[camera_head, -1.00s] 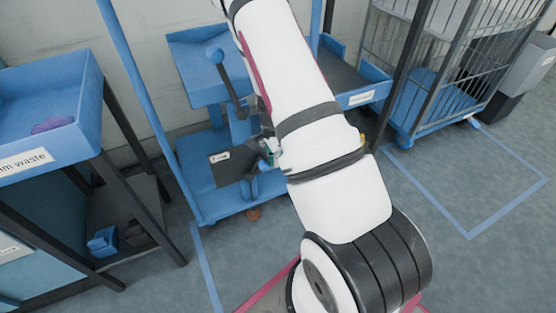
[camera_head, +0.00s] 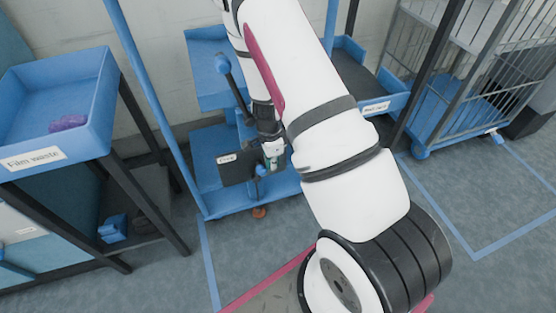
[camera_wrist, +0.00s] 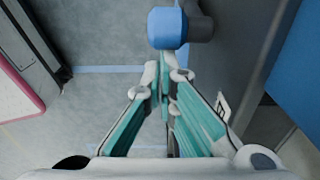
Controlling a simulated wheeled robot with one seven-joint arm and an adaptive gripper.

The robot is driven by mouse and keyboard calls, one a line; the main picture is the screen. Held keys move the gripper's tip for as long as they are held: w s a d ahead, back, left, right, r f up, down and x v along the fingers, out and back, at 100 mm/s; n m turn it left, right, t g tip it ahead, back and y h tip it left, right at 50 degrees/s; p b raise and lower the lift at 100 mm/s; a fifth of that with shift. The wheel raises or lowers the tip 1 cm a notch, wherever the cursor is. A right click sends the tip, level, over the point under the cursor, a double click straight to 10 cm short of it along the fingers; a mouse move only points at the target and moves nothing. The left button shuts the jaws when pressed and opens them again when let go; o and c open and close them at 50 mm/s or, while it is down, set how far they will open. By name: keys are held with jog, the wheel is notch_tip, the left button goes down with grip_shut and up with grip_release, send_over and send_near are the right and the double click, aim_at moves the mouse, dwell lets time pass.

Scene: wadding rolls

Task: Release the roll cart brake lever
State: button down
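In the wrist view a blue knob (camera_wrist: 167,28) on a dark arm lies just ahead of my fingertips, with no clear contact. My gripper (camera_head: 272,158) points down beside a dark plate with a white label (camera_head: 227,158); the label also shows at the right of the wrist view (camera_wrist: 222,105). My fingertips (camera_wrist: 165,75) are together and look empty. A small blue piece (camera_head: 262,170) sits by the gripper, partly hidden.
A film waste bin (camera_head: 55,115) on a dark-legged stand is at the left. A blue tray with a dark bottom (camera_head: 375,108) and a wire cage cart (camera_head: 465,75) are at the right. Blue floor tape (camera_head: 208,265) runs in front of the cart; the floor around it is clear.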

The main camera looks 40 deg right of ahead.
jog(key=shift+a+r, duration=0.15)
jog(key=shift+a, duration=0.1)
jog(key=shift+w, duration=0.1)
